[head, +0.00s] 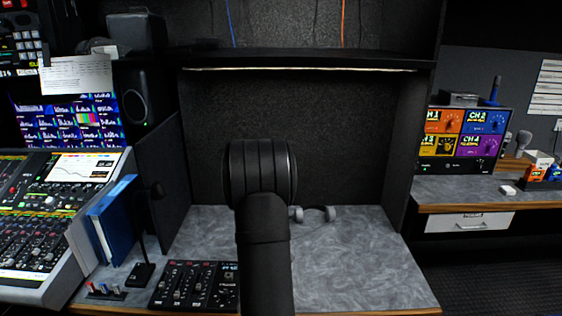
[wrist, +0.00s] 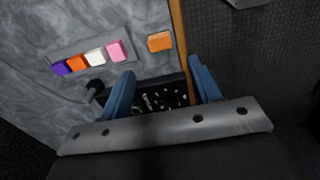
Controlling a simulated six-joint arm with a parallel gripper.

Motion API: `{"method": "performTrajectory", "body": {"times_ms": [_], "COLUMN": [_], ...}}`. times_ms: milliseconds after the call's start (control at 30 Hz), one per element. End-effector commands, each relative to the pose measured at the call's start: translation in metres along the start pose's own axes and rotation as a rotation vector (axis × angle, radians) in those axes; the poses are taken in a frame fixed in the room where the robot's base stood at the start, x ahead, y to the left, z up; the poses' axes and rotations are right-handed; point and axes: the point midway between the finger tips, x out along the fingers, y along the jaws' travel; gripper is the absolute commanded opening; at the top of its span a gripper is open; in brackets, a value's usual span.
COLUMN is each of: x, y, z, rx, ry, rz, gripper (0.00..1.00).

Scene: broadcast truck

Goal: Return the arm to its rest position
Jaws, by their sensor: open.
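My arm (head: 262,215) rises in the middle of the head view, in front of the grey marbled desk (head: 350,268), and hides part of the desk and the alcove behind. My gripper does not show in the head view. In the wrist view my gripper (wrist: 162,68) has two blue fingers spread wide apart, with nothing held between them. A black panel (wrist: 160,98) with small light marks lies beyond the fingers, partly hidden by them.
A strip with purple, orange, white and pink blocks (wrist: 95,56) and a lone orange block (wrist: 160,42) lie on marbled surface. Headphones (head: 315,213), a small mixer (head: 195,285) and blue binders (head: 115,225) stand on the desk. A shelf (head: 310,60) overhangs it.

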Motion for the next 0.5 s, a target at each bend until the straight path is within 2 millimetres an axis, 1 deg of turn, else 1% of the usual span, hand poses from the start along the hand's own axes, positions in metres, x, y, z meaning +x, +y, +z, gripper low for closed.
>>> {"method": "performTrajectory", "body": {"times_ms": [33,100,133,200,500], "x": [-0.011,-0.025,-0.011,0.004,0.060], "y": [0.001,0.001,-0.001,-0.001,-0.001], "z": [0.000,0.000,0.000,0.000,0.000], "rx": [0.000,0.000,0.000,0.000,0.000], "ry": [0.001,0.001,-0.001,-0.001,0.000], "rz": [0.004,0.005,-0.005,-0.005,-0.004], "gripper": [0.57,0.57,0.57,0.57,0.57]}}
